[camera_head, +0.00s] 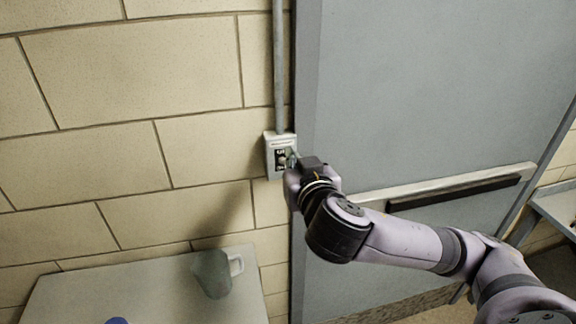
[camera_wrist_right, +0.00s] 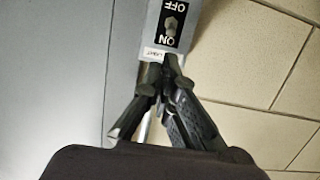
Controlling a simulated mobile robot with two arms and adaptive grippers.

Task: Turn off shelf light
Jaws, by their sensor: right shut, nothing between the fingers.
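A grey switch box (camera_head: 270,157) is mounted on the wall beside the grey door. In the right wrist view its black plate (camera_wrist_right: 172,24) shows upside down, with OFF at the top, ON at the bottom and a small toggle (camera_wrist_right: 171,24) between them. I cannot tell which way the toggle is set. My right gripper (camera_head: 292,160) is at the right side of the box and hides part of it. In the right wrist view my right gripper's fingertips (camera_wrist_right: 166,66) are shut and empty, just below the ON end, apart from the toggle. My left gripper is not in view.
A conduit (camera_head: 280,70) runs up the block wall from the box. A grey door (camera_head: 430,90) with a push bar (camera_head: 440,188) is on the right. A table (camera_head: 110,285) below left holds a grey-green jug (camera_head: 212,275). A shelf edge (camera_head: 555,208) shows far right.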

